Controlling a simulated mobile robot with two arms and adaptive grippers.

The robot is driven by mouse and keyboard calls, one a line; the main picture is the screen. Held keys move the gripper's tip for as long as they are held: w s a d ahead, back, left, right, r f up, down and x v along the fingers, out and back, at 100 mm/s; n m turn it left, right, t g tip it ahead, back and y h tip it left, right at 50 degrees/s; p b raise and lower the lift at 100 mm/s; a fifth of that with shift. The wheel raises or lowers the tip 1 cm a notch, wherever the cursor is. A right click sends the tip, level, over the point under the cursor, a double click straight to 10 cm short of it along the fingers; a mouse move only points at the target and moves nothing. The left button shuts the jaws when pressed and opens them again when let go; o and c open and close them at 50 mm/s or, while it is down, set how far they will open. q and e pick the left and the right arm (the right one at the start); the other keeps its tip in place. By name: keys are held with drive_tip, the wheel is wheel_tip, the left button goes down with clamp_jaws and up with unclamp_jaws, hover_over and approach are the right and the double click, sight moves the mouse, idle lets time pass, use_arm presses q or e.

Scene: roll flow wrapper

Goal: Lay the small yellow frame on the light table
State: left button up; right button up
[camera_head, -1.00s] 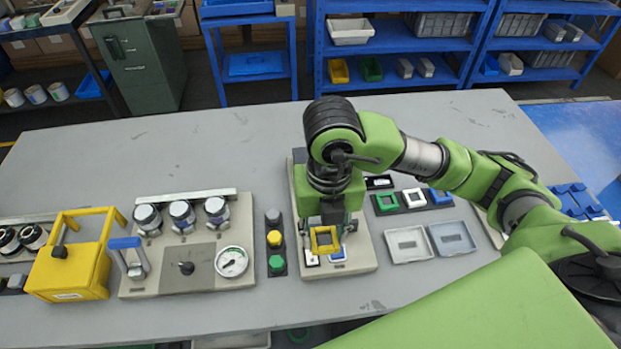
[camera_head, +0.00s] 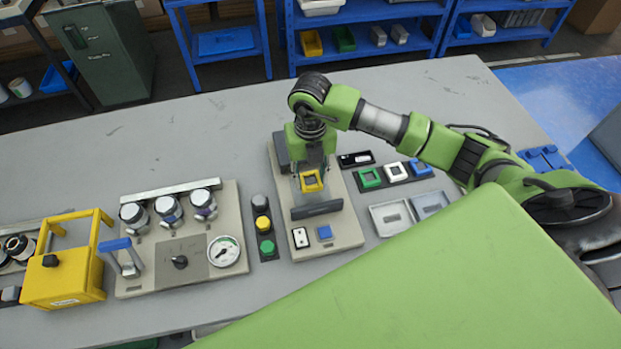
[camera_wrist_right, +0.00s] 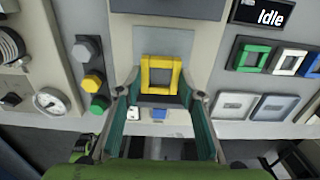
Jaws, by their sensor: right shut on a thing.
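My right gripper (camera_head: 312,183) is shut on the small yellow frame (camera_head: 311,189) and points down over the beige machine (camera_head: 346,233). The yellow frame is a square ring with an open middle. In the right wrist view it shows between the two fingers (camera_wrist_right: 164,92). A pale grey square panel (camera_wrist_right: 163,43), which looks like the light table, lies just beyond the frame there. In the head view the gripper mostly hides this panel. The frame appears to be above the machine; its exact height is hard to tell. My left gripper is not in view.
A dark bar (camera_head: 316,209) crosses the machine in front of the frame, with white (camera_head: 300,238) and blue (camera_head: 324,232) buttons nearer. Green (camera_head: 369,177), white (camera_head: 395,171) and blue (camera_head: 420,168) frames lie to the right, above two grey trays. A gauge panel (camera_head: 131,288) stands left.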

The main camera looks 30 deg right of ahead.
sight(310, 179)
drive_tip(key=shift+w+d+f, duration=0.1)
drive_tip(key=shift+w+f, duration=0.05)
drive_tip(key=shift+f, duration=0.1)
drive_tip(key=f+p, duration=0.2)
drive_tip(key=f, duration=0.1)
drive_tip(key=shift+w+d, duration=0.1)
drive_tip(key=shift+w, duration=0.1)
drive_tip(key=shift+f, duration=0.25)
drive_tip(key=shift+f, duration=0.1)
drive_tip(key=o, duration=0.6)
drive_tip(key=shift+f, duration=0.1)
drive_tip(key=shift+c, duration=0.2)
drive_tip(key=o, duration=0.4)
